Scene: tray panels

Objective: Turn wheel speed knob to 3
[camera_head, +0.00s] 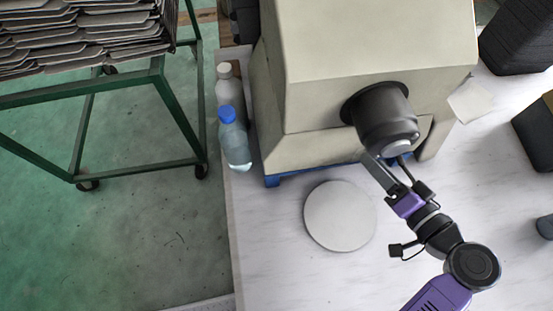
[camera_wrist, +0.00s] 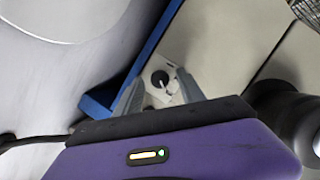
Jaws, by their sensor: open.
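The speed knob (camera_wrist: 160,79) is a small dark round knob with a white pointer mark. It sits on a pale plate on the machine's side in the wrist view; the scale numbers are too small to read. My gripper (camera_wrist: 159,77) is open, with one finger on each side of the knob in that view. I cannot tell whether the fingers touch it. In the head view my gripper (camera_head: 386,161) is at the machine's front, below the black cylindrical part, and the knob is hidden. The beige machine (camera_head: 330,60) stands on a blue base.
The black cylindrical part (camera_head: 385,115) juts out close above my gripper. A round pale disc (camera_head: 340,215) lies on the white table (camera_head: 275,250). Two bottles, one blue-capped (camera_head: 234,140), stand left of the machine. A green rack (camera_head: 120,85) with trays is farther left.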

